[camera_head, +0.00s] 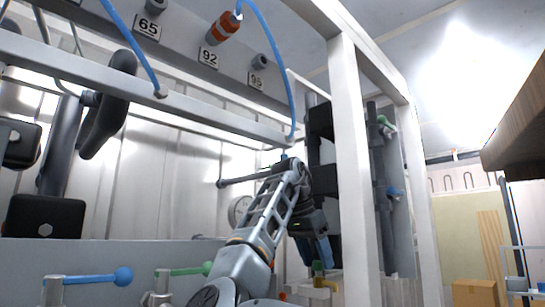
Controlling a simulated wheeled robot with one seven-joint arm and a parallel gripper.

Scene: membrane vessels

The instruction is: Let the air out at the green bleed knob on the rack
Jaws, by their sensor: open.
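Three green parts show, and I cannot tell for certain which is the bleed knob. A small green knob (318,267) sits low on a yellowish fitting, just below my gripper. A green-ended lever (190,271) stands at the lower left. Another green knob (383,121) is high on a dark upright behind the white post at right. My gripper (318,243) hangs from the bent end of my arm, left of the post. It is open, small and partly hidden by my wrist, with no held thing visible. I see no clear contact with the small green knob.
The rack's white post (352,170) stands close right of my arm. A grey rail (130,85) and blue hose (272,45) cross above. A blue-ended lever (95,278) is at lower left. A cardboard box (474,293) lies at far right.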

